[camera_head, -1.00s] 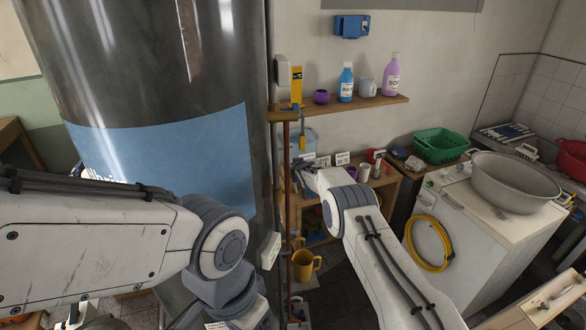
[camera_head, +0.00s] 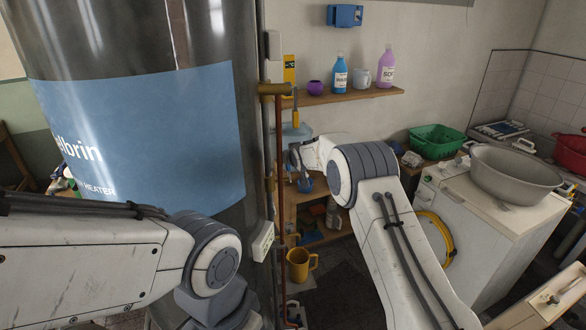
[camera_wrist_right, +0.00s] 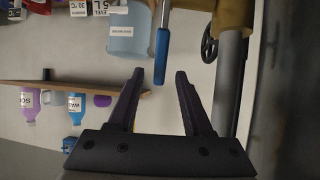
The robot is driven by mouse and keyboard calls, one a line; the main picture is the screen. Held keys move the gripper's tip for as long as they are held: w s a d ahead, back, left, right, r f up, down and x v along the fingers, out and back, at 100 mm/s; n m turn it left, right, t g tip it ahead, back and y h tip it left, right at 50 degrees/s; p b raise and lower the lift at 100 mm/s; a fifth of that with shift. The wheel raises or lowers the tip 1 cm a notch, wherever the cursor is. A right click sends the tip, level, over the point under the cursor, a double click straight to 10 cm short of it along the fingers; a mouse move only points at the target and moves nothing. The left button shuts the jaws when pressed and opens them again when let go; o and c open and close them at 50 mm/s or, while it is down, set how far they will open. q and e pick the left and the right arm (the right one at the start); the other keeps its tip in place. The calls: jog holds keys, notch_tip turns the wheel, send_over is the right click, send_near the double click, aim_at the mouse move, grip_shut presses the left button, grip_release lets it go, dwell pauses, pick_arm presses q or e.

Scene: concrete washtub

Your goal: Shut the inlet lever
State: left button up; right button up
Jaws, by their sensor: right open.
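In the wrist view a lever with a blue handle (camera_wrist_right: 162,55) runs from a metal stem near a brass fitting (camera_wrist_right: 235,15). My open right gripper (camera_wrist_right: 160,76) has the handle's free end between its fingertips in the picture; contact is not visible. I cannot tell which handle is the inlet lever.
The large metal heater (camera_head: 140,135) fills the left. A wall shelf (camera_head: 345,97) holds bottles and cups, above a wooden unit (camera_head: 330,235). A washing machine (camera_head: 470,235) with a grey basin (camera_head: 515,175) stands right.

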jog(key=b+v, duration=0.2)
jog(key=v, duration=0.4)
jog(key=shift+s+r+b, duration=0.2)
jog(key=shift+s+b, duration=0.05)
jog(key=shift+b, duration=0.15)
jog(key=shift+c, duration=0.3)
jog(key=shift+f, duration=0.1)
jog(key=c, duration=0.5)
jog(key=f+t+b, duration=0.1)
jog(key=b, duration=0.2)
jog(key=s+f+t+b, duration=0.1)
jog(key=f+b, duration=0.1)
jog(key=b, duration=0.2)
jog(key=s+f+t+b, duration=0.1)
jog(key=b, duration=0.2)
jog(key=shift+f+t+y, duration=0.4)
grip_shut()
jog(key=s+d+f+t+b, duration=0.2)
jog(key=s+t+b, duration=0.3)
jog(key=b, duration=0.5)
jog(key=shift+y, duration=0.3)
jog(key=shift+w+a+f+p+x, duration=0.1)
jog(key=shift+f+p+x, duration=0.2)
jog(key=shift+p+x, duration=1.1)
jog(key=shift+w+a+f+p+x, duration=0.15)
jog(key=shift+f+p+x, duration=0.15)
jog(key=shift+x, duration=2.15)
jog(key=shift+a+f+p+x, duration=0.1)
jog(key=shift+f+p+x, duration=0.5)
jog(key=shift+x, duration=1.3)
